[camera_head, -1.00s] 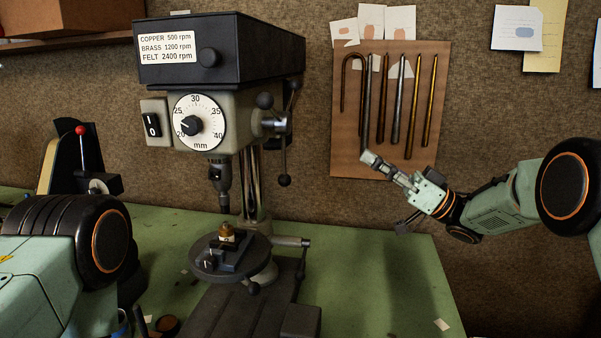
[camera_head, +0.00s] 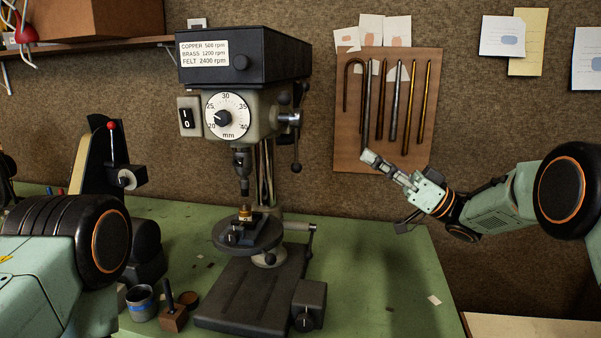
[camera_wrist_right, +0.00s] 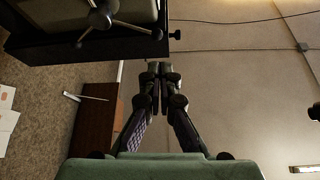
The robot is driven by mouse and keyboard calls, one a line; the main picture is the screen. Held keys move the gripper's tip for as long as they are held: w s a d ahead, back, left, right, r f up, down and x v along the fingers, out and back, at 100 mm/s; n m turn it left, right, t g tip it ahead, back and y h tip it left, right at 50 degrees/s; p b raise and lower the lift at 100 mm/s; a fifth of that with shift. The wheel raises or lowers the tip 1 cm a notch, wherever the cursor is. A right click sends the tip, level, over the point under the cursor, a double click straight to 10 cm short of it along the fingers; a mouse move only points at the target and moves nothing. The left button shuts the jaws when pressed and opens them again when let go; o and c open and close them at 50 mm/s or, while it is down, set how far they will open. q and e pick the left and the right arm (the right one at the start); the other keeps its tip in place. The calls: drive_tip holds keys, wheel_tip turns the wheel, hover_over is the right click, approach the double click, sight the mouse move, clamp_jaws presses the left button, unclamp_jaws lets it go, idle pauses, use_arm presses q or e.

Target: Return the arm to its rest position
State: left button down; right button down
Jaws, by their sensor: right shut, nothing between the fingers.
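My right gripper (camera_head: 372,160) is at the end of the mint-green right arm (camera_head: 500,203), which comes in from the right. It is shut and empty, raised in the air in front of the lower edge of the tool board. In the right wrist view its fingers (camera_wrist_right: 158,82) are together with nothing between them. My left arm (camera_head: 60,245) shows at the lower left; its gripper is not in the picture.
A drill press (camera_head: 245,90) stands on the green bench (camera_head: 380,260), with a small brass part (camera_head: 245,213) on its round table. A wooden board (camera_head: 425,120) with metal rods hangs on the wall. A blue-banded tin (camera_head: 141,304) and wooden block (camera_head: 173,318) sit front left.

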wheel_tip(320, 180, down, 16)
drive_tip(key=w+r+m+t+h, duration=0.1)
drive_tip(key=w+m+t+h, duration=0.2)
drive_tip(key=m+t+h, duration=0.6)
drive_tip(key=s+d+f+m+g+h, duration=0.2)
drive_tip(key=s+f+m+h, duration=0.3)
drive_tip(key=f, duration=0.7)
drive_tip(key=s+d+f+g+h, duration=0.15)
drive_tip(key=s+f+h, duration=0.25)
drive_tip(key=s+f, duration=0.55)
drive_tip(key=s+d+f+g+h, duration=0.25)
drive_tip(key=s+f+g, duration=0.25)
drive_tip(key=s+f, duration=0.6)
drive_tip(key=s+d+g+h+b, duration=0.1)
drive_tip(key=s+g, duration=0.2)
drive_tip(key=s, duration=0.9)
drive_tip(key=s+d+g+h, duration=0.2)
drive_tip(key=s+g, duration=0.2)
drive_tip(key=s, duration=0.9)
wheel_tip(320, 180, down, 33)
drive_tip(key=b, duration=3.2)
drive_tip(key=shift+w+a+r, duration=0.15)
drive_tip(key=shift+w+a, duration=0.05)
drive_tip(key=shift+w, duration=0.05)
